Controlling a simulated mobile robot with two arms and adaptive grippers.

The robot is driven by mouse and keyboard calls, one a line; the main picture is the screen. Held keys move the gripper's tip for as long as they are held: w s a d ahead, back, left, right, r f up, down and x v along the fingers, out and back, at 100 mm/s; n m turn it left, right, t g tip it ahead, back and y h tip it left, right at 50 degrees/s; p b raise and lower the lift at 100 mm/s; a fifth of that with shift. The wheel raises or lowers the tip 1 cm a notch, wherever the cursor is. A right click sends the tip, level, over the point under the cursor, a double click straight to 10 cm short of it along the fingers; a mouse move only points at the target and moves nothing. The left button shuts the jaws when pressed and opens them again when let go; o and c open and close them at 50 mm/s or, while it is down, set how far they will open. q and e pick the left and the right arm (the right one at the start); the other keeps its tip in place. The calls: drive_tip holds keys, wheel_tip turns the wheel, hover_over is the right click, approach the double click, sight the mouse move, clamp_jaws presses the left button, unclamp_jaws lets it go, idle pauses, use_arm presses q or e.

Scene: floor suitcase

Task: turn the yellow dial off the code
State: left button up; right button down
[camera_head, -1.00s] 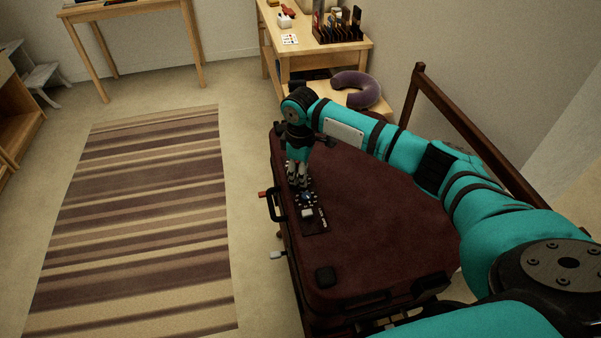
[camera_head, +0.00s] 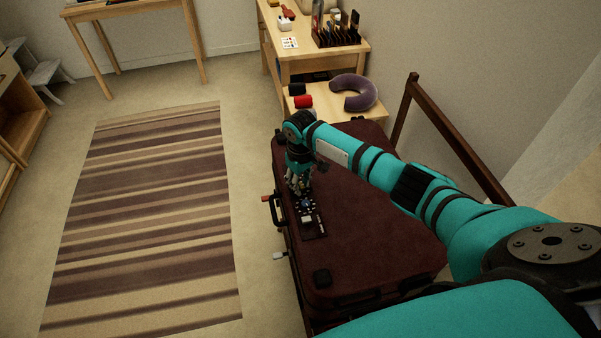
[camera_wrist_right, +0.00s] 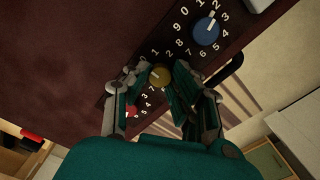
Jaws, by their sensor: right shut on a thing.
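A dark red suitcase (camera_head: 360,220) lies below my right arm, with a black lock panel (camera_head: 312,224) along its left side. In the right wrist view the panel carries a blue dial (camera_wrist_right: 206,30), a yellow dial (camera_wrist_right: 160,75) and a red dial (camera_wrist_right: 130,111), with white numbers around them. My right gripper (camera_wrist_right: 155,88) has its fingers on either side of the yellow dial and is shut on it. The fingers hide part of the yellow dial's numbers. In the head view the right gripper (camera_head: 299,186) points down at the panel. My left gripper is not in view.
A black handle (camera_head: 275,209) sticks out from the suitcase's left side. A striped rug (camera_head: 150,220) covers the floor to the left. A wooden rail (camera_head: 455,145) stands to the right. A low bench with a purple neck pillow (camera_head: 354,92) is behind the suitcase.

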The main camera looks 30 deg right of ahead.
drive_tip(key=m+p, duration=0.3)
drive_tip(key=shift+a+r+m, duration=0.15)
drive_tip(key=shift+r+m, duration=0.1)
drive_tip(key=shift+m, duration=0.05)
drive_tip(key=shift+f+m+p, duration=0.15)
drive_tip(key=shift+m+p, duration=1.25)
drive_tip(key=shift+m, duration=0.4)
drive_tip(key=shift+w, duration=0.1)
drive_tip(key=c, duration=1.1)
unclamp_jaws()
wheel_tip(320, 180, up, 12)
drive_tip(key=shift+f, duration=0.1)
